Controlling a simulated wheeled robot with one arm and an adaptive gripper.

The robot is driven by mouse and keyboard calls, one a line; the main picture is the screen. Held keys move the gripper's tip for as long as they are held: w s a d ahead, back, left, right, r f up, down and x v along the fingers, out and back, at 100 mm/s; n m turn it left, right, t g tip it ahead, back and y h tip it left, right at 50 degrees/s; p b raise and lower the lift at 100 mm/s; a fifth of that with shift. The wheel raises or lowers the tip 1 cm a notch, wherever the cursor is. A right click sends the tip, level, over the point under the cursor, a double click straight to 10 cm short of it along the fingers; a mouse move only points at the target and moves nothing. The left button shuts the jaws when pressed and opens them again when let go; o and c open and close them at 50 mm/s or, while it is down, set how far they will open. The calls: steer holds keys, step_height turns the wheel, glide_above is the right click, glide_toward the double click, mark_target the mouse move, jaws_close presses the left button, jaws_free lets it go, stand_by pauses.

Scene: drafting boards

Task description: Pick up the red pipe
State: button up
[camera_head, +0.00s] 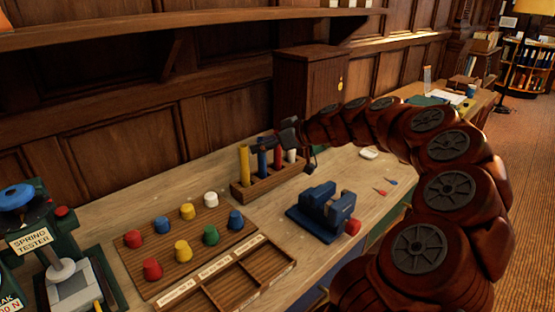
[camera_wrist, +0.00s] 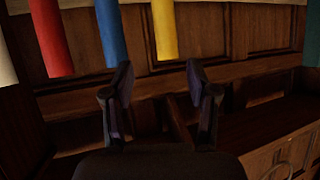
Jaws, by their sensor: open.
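The red pipe (camera_head: 277,158) stands upright in a wooden rack (camera_head: 268,187) on the bench, between the blue pipe (camera_head: 262,163) and the white pipe (camera_head: 291,155). A yellow pipe (camera_head: 244,165) stands at the rack's left end. My gripper (camera_head: 281,139) is close to the pipe tops in the head view and partly covers them. In the wrist view my gripper (camera_wrist: 159,72) is open with nothing between its fingers. There the red pipe (camera_wrist: 51,38) is at upper left, apart from the fingers. The blue pipe (camera_wrist: 111,34) and yellow pipe (camera_wrist: 163,30) are nearer the fingers.
A blue vise (camera_head: 322,212) stands right of the rack. A board (camera_head: 160,282) with several coloured knobs and a divided wooden tray (camera_head: 240,285) lie in front. A spring tester (camera_head: 65,270) is at left. A wooden cabinet (camera_head: 310,85) stands behind my gripper.

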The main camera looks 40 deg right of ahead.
steer(key=m+t+h, duration=0.1)
steer(key=t+h, duration=0.1)
glide_toward(278, 151)
steer(key=w+r, duration=0.2)
steer(key=w, duration=0.1)
steer(key=p+x, duration=0.2)
steer(key=x, duration=0.5)
steer(key=shift+w+f, duration=0.2)
steer(key=shift+w, duration=0.15)
jaws_close()
